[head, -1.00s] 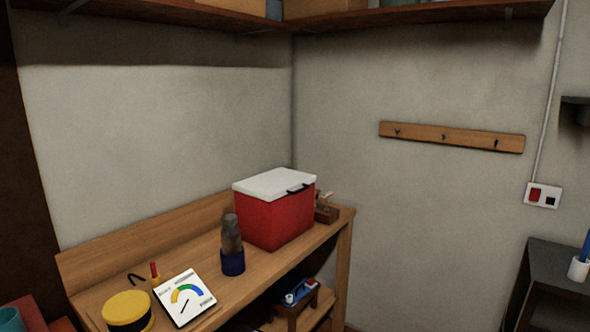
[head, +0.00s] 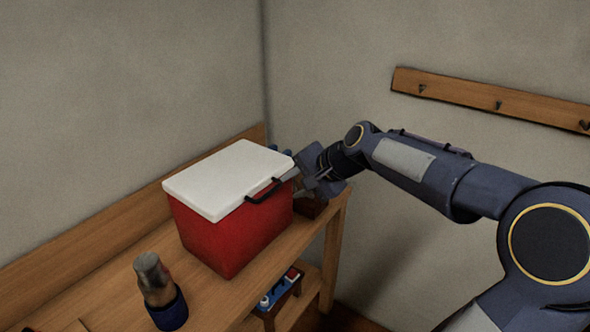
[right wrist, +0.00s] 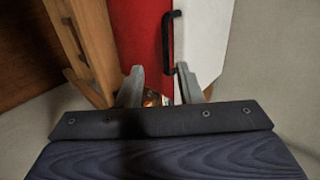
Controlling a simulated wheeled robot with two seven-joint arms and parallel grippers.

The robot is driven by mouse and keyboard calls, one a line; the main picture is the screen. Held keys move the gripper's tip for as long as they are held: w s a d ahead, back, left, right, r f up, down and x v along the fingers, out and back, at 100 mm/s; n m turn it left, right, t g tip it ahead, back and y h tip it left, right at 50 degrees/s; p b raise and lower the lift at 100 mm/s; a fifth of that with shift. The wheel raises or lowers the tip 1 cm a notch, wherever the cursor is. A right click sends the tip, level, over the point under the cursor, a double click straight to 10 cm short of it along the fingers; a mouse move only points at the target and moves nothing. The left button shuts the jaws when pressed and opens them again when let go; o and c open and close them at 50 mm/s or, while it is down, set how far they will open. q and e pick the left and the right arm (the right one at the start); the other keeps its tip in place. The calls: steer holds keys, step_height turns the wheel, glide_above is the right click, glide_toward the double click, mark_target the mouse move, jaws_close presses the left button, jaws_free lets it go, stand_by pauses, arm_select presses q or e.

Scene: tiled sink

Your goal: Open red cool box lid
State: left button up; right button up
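The red cool box (head: 232,232) stands on the wooden workbench, with its white lid (head: 228,178) shut flat on top. A black handle (head: 266,190) sits at the lid's front edge. My right gripper (head: 296,180) is beside the box's right end, close to the handle. In the right wrist view my right gripper (right wrist: 160,88) has its two fingers apart, with the black handle (right wrist: 169,42) beyond them, between the red body (right wrist: 138,35) and the white lid (right wrist: 205,40). Nothing is seen held. My left gripper is not in view.
A grey and blue cylindrical thing (head: 158,290) stands on the workbench (head: 110,295) left of the box. A small blue and red item (head: 277,290) is on the shelf below. A hook rail (head: 490,102) hangs on the right wall.

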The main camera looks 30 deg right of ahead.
mark_target(270, 192)
steer(key=b+x, duration=0.1)
steer(key=x, duration=0.2)
steer(key=b+x, duration=0.1)
steer(key=x, duration=0.3)
steer(key=b+x, duration=0.2)
steer(key=x, duration=0.1)
steer(key=shift+w+d+r, duration=0.15)
steer(key=shift+w+d, duration=0.15)
steer(key=shift+w, duration=0.2)
steer(key=shift+a+f, duration=0.15)
steer(key=shift+f, duration=0.15)
steer(key=shift+w+f, duration=0.1)
steer(key=shift+w, duration=0.05)
steer(key=shift+f, duration=0.1)
steer(key=shift+c, duration=0.4)
